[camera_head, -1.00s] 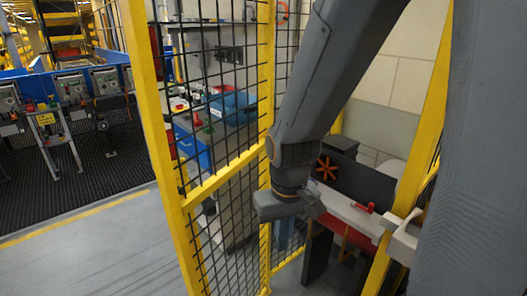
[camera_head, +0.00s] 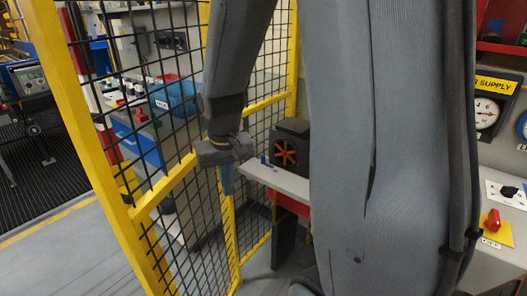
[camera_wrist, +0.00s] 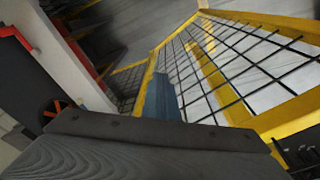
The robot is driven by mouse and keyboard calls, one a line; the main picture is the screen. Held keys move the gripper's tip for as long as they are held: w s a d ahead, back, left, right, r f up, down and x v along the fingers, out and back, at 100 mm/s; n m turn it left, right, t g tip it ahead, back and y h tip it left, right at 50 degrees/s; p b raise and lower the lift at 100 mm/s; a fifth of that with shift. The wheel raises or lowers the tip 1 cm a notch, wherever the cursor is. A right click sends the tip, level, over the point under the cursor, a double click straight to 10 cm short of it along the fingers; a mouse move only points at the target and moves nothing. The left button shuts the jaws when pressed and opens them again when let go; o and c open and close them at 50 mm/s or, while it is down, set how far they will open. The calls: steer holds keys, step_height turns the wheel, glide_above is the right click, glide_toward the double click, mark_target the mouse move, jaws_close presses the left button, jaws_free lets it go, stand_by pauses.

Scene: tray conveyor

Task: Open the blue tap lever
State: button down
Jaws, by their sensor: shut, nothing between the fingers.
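A small blue item (camera_head: 265,160) shows at the left end of the light bench, beside a black box, in the head view. It may be the blue tap lever, but it is too small to tell how it is turned. My gripper (camera_head: 228,182) hangs pointing down, left of that bench end and close to the yellow mesh fence. Its narrow blue-grey fingers are shut and empty. They also show in the wrist view (camera_wrist: 163,98), against the fence. No blue lever can be made out in the wrist view.
The yellow-framed mesh fence (camera_head: 172,182) stands close by my gripper. The black box (camera_head: 290,147) with an orange wheel sits on the bench (camera_head: 280,182). My arm hides the bench's middle. At right are a red knob (camera_head: 493,220) and gauges (camera_head: 485,113).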

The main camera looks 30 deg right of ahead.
steer(key=w+d+r+m+h+b, duration=0.1)
steer(key=w+d+m, duration=0.2)
steer(key=w+d, duration=0.7)
steer(key=w+d+r+m+t+h+b, duration=0.1)
steer(key=w+d+m, duration=0.2)
steer(key=w+d, duration=0.8)
steer(key=d, duration=0.4)
steer(key=shift+d+r+m, duration=0.2)
steer(key=shift+d+m, duration=0.1)
steer(key=shift+m, duration=0.1)
step_height(320, 180, down, 9)
steer(key=p, duration=0.4)
steer(key=shift+w+f, duration=0.15)
steer(key=shift+s+a+f, duration=0.15)
steer(key=shift+s+a, duration=0.15)
steer(key=shift+s, duration=0.05)
